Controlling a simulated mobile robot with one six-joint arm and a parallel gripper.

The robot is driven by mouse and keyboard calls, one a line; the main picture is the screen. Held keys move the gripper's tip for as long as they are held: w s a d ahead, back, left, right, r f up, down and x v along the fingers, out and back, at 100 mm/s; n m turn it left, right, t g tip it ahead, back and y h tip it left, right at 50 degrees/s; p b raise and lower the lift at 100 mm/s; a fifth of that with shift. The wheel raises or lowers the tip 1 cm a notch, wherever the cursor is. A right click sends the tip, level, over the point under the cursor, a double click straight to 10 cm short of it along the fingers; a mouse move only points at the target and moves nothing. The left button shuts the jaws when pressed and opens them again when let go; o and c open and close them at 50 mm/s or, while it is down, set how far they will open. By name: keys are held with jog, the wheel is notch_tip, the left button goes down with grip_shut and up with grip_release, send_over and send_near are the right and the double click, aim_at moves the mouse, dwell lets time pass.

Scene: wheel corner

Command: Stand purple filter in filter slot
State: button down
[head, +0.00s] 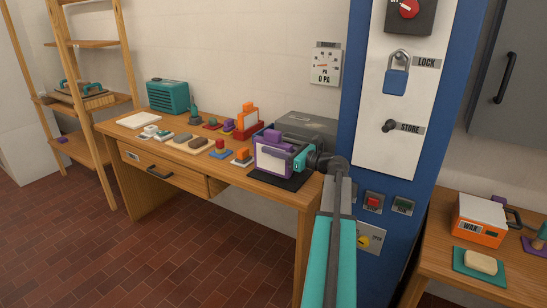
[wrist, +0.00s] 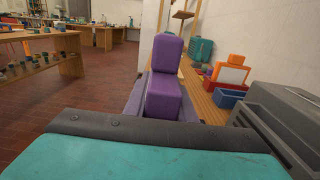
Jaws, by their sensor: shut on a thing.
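The purple filter (head: 271,160) is a pale panel in a purple frame, upright at the right end of the wooden bench, in front of a dark grey box. My gripper (head: 299,158) is shut on it from the right. In the wrist view its purple grip block (wrist: 163,98) rises straight ahead of my teal hand, with the frame partly hidden behind. A black mat (head: 290,183) lies beneath the filter; I cannot tell whether the filter touches it. I cannot make out the filter slot for certain.
The dark grey box (head: 315,128) stands close behind the filter. An orange-framed panel (head: 248,117) stands left of it, with several small blocks and a teal box (head: 168,96) further left. A blue column (head: 356,130) rises at right. The floor before the bench is clear.

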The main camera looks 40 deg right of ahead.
jog(key=shift+f, duration=1.5)
jog(key=shift+f, duration=0.15)
jog(key=c, duration=1.5)
grip_release()
jog(key=b+v, duration=0.1)
jog(key=v, duration=1.1)
